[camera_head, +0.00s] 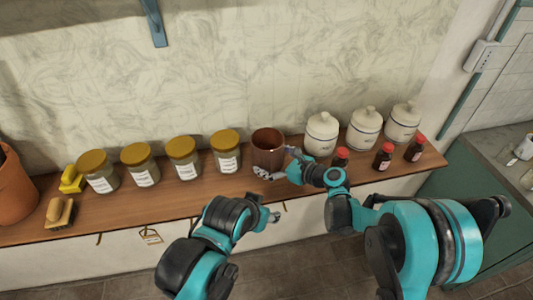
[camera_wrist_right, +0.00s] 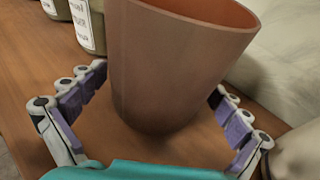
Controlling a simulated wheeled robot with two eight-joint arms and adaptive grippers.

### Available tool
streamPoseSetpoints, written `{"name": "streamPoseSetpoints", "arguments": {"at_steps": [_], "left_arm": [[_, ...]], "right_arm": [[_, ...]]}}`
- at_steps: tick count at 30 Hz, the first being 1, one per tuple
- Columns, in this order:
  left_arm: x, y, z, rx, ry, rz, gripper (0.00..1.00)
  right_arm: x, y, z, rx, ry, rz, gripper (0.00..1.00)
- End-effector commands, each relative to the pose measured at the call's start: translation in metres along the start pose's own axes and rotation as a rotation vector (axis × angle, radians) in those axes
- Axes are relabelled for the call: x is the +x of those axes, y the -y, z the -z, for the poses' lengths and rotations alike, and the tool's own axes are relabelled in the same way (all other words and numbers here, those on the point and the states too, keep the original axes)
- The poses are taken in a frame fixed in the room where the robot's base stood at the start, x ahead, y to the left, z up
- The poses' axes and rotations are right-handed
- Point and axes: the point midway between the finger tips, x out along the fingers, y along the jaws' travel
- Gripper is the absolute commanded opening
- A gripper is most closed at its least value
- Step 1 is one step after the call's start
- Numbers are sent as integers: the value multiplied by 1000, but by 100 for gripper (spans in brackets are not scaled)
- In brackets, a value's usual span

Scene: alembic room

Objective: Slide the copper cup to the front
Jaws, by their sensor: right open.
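The copper cup (camera_head: 267,142) stands upright on the wooden shelf, between the row of gold-lidded jars and the white lidded canisters. In the right wrist view the cup (camera_wrist_right: 172,65) fills the middle. My right gripper (camera_head: 278,165) is open and low at the cup, with one finger on each side of it. In the right wrist view, gaps show between the purple finger pads and the cup's lower wall. My left gripper (camera_head: 268,216) is in front of the shelf edge, away from the cup. Its fingers are too small to tell open from shut.
Several gold-lidded jars (camera_head: 226,152) stand left of the cup. White canisters (camera_head: 321,134) stand right of it, with small red-capped bottles (camera_head: 383,157) before them. A yellow block (camera_head: 71,180), a brush (camera_head: 60,212) and a terracotta pot (camera_head: 14,192) are far left. Bare shelf lies left-front of the cup.

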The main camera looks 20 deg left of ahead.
Motion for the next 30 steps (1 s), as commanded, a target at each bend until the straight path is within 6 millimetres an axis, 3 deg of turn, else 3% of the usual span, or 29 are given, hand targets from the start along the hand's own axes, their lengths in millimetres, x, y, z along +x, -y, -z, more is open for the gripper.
{"name": "streamPoseSetpoints", "arguments": {"at_steps": [2,4,5,30], "left_arm": [[0,0,0,0,0,0,50],[0,0,0,0,0,0,50],[0,0,0,0,0,0,50],[4,0,-3,0,0,0,50]], "right_arm": [[0,0,0,0,0,0,97],[0,0,0,0,0,0,79],[0,0,0,0,0,0,75],[-19,-15,6,-2,-1,-1,75]]}}
